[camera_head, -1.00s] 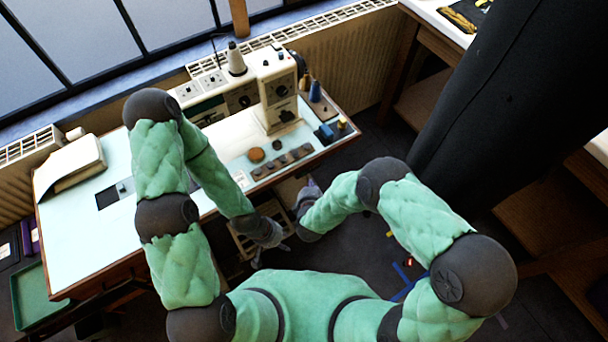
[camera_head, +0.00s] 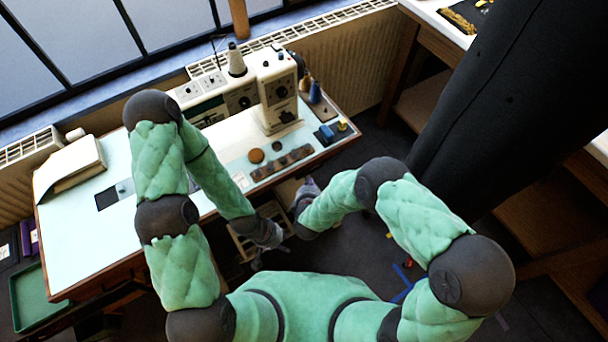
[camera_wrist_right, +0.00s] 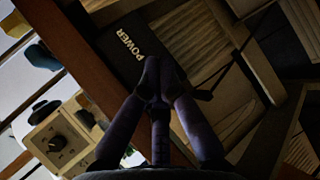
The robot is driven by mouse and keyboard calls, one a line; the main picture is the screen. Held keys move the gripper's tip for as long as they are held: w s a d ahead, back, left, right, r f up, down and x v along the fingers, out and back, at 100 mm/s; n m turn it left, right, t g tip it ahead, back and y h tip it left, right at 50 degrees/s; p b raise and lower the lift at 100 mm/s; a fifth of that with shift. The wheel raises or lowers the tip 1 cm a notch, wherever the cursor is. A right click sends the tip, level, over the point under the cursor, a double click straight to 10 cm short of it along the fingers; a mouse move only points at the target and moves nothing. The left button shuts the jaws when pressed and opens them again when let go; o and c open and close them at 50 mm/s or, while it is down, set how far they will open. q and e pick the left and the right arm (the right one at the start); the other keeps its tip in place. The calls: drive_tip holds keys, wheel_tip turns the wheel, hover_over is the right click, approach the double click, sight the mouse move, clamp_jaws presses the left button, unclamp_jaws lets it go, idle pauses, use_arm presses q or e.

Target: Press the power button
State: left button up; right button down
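In the right wrist view a dark box marked POWER (camera_wrist_right: 118,52) is fixed beside the brown wooden edge under the table; no separate button can be made out on it. My right gripper (camera_wrist_right: 154,66) has its fingers closed together with nothing between them. Its tips overlap the lower part of the dark box in the picture; I cannot tell whether they touch it. In the head view my right gripper (camera_head: 307,186) is at the table's front edge, and the box is hidden. My left gripper (camera_head: 258,262) hangs lower, in front of the table, too small to read its fingers.
A cream sewing machine (camera_head: 277,88) stands on the pale table (camera_head: 75,235). A brown disc (camera_head: 256,156) and a row of dark pieces (camera_head: 283,162) lie near its front edge. A large black form (camera_head: 510,110) rises at the right. Open floor lies below my right arm.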

drive_tip(key=shift+w, duration=0.1)
idle(0.6)
drive_tip(key=shift+w+a, duration=0.3)
drive_tip(key=shift+w+a, duration=0.25)
drive_tip(key=shift+w, duration=0.1)
idle(0.8)
drive_tip(key=shift+s, duration=0.1)
drive_tip(key=shift+s+d, duration=0.55)
drive_tip(key=shift+s, duration=0.1)
drive_tip(key=shift+s+d+p, duration=0.45)
drive_tip(key=shift+s+d, duration=0.45)
drive_tip(key=shift+s, duration=0.3)
drive_tip(key=shift+s+d+p, duration=0.45)
drive_tip(key=shift+s+d, duration=0.4)
drive_tip(key=shift+s, duration=0.35)
